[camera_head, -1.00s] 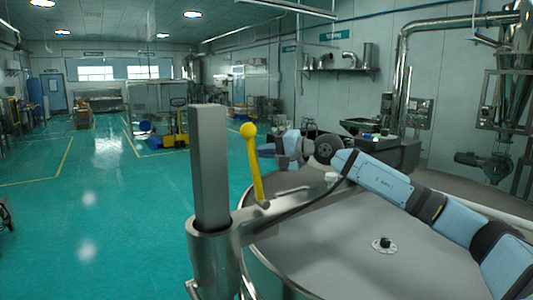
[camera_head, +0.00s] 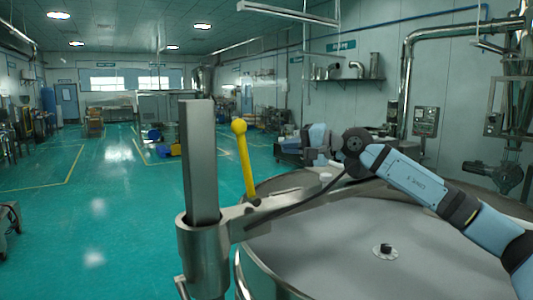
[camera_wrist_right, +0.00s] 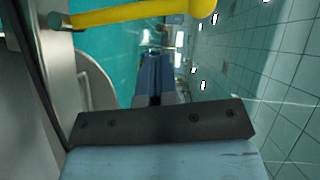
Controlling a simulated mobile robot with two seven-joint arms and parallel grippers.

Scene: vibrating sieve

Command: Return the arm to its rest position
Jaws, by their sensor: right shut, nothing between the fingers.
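My right arm reaches in from the right over the sieve, and its gripper (camera_head: 310,143) hangs small and partly hidden past the dark wrist joint, beyond the sieve's rim. In the right wrist view my right gripper (camera_wrist_right: 153,98) shows its fingers together and empty. The vibrating sieve (camera_head: 330,250) has a round grey lid with a small dark knob at its centre. A yellow-knobbed handle (camera_head: 245,162) stands upright by the clamp arm, apart from my gripper. It also shows in the right wrist view (camera_wrist_right: 125,15). My left gripper is out of view.
A square steel post (camera_head: 200,160) rises in a round sleeve at the sieve's left. A metal clamp arm (camera_head: 270,208) runs from it over the lid. The green floor (camera_head: 95,215) on the left is largely clear. Pipes and equipment stand along the right wall.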

